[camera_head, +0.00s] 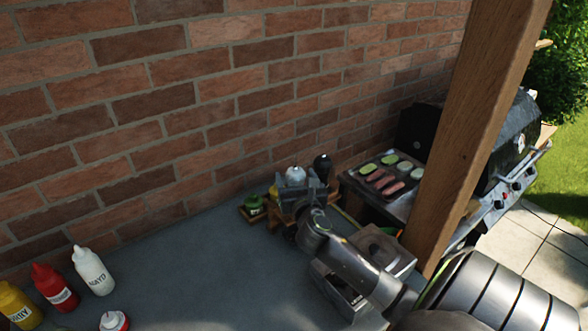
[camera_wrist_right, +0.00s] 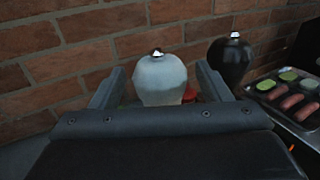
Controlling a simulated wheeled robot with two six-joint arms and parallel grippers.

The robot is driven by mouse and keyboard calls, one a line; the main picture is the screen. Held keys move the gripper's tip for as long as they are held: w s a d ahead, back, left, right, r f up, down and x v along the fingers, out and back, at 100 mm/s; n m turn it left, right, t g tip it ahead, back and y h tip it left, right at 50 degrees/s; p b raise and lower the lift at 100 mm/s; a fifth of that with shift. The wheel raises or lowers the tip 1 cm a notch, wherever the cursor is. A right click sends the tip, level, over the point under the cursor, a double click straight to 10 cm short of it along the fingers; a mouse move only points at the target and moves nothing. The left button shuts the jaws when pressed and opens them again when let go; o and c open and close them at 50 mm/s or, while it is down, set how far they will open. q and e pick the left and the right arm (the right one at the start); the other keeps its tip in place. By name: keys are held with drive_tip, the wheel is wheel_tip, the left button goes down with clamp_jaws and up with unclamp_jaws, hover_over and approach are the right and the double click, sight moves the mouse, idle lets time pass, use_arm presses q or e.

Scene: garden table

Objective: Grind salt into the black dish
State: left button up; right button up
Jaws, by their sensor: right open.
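A pale white-grey mill (camera_head: 295,175) with a metal knob stands near the brick wall; it also shows in the right wrist view (camera_wrist_right: 161,80). A black mill (camera_head: 323,165) stands to its right, also in the right wrist view (camera_wrist_right: 230,60). My right gripper (camera_head: 298,190) is open, with its two fingers on either side of the pale mill in the wrist view (camera_wrist_right: 157,88). I cannot tell whether the fingers touch it. The lower part of the pale mill is hidden by my gripper. I cannot make out the black dish. My left gripper is not in view.
A small green item (camera_head: 254,204) sits left of the mills. A tray (camera_head: 398,196) with sausages and vegetable slices lies to the right, beside a wooden post (camera_head: 480,130) and a grill (camera_head: 512,140). Red (camera_head: 55,288) and white (camera_head: 92,271) bottles stand front left. The middle table is clear.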

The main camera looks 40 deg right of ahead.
drive_tip(key=shift+x, duration=1.45)
drive_tip(key=c, duration=1)
drive_tip(key=shift+a+r+n+t+y+p, duration=0.15)
drive_tip(key=shift+n+t+y+p, duration=0.55)
drive_tip(key=shift+n+y+p, duration=0.55)
drive_tip(key=n+y+p, duration=0.1)
drive_tip(key=y, duration=0.1)
drive_tip(key=n+t+y, duration=0.1)
drive_tip(key=y, duration=0.2)
drive_tip(key=shift+w+a+n+p, duration=0.1)
drive_tip(key=shift+a+n+p, duration=0.1)
drive_tip(key=shift+n+p, duration=0.15)
drive_tip(key=shift+n+y, duration=0.4)
drive_tip(key=shift+y, duration=0.25)
drive_tip(key=shift+a+n+y, duration=0.15)
drive_tip(key=shift+n+y, duration=0.55)
drive_tip(key=shift+y, duration=0.4)
drive_tip(key=shift+a+f+n+y+b, duration=0.1)
drive_tip(key=shift+f+n+y+b, duration=0.15)
drive_tip(key=shift+n+y+b, duration=0.45)
drive_tip(key=shift+a+r+n+y+b, duration=0.15)
drive_tip(key=shift+n+y+b, duration=0.25)
drive_tip(key=shift+y, duration=0.5)
